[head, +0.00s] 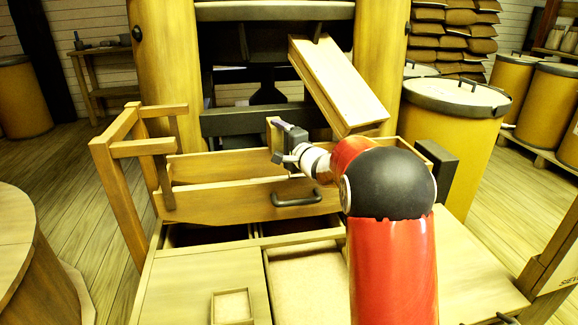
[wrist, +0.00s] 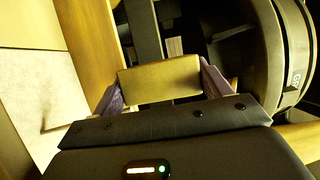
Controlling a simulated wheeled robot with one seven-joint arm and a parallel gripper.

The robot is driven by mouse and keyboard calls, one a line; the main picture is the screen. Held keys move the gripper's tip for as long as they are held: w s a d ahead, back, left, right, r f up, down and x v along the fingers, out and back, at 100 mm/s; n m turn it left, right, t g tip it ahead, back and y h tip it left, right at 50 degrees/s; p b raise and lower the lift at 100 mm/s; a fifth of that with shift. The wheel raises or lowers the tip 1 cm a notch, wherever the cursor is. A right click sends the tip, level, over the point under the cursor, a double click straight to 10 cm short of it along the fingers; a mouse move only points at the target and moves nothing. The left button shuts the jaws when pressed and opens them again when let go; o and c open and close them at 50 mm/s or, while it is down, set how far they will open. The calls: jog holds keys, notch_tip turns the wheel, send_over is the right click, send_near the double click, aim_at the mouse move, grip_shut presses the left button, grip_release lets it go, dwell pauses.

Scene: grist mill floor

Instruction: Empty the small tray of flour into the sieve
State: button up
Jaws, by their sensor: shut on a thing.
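My gripper (head: 284,137) is shut on a small wooden piece (head: 271,134), which looks like the small tray. In the wrist view its plain wooden side (wrist: 158,82) sits between the two purple fingertips (wrist: 160,87). The tray's inside is hidden, so I cannot tell whether flour is in it or how far it is tilted. A long wooden box with a dark handle (head: 245,200), apparently the sieve, stands open-topped on the bench. The gripper and held piece are above its rear part in the head view.
A sloping wooden chute (head: 345,85) hangs close above, right of the gripper. A wooden rail frame (head: 145,148) stands left. A shallow square wooden frame (head: 231,305) lies on the front bench top. A pale-filled compartment (head: 308,280) is beside it. Yellow barrels (head: 450,130) stand right.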

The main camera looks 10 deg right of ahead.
jog(key=shift+d+r+m+t+b, duration=0.3)
jog(key=shift+r+m+b, duration=0.3)
jog(key=shift+r+b, duration=0.1)
dwell(0.4)
jog(key=shift+d+m+t+b, duration=0.35)
jog(key=shift+m+b, duration=0.55)
jog(key=shift+b, duration=0.5)
jog(key=shift+d+m+t+b, duration=0.3)
jog(key=shift+m+b, duration=0.6)
jog(key=shift+b, duration=0.45)
jog(key=shift+d+r+m+t+b, duration=0.35)
jog(key=shift+r+m+b, duration=0.4)
jog(key=shift+m, duration=0.25)
dwell(0.3)
jog(key=shift+d+m+t+b, duration=0.15)
jog(key=shift+m+t+b, duration=0.2)
jog(key=shift+m, duration=0.15)
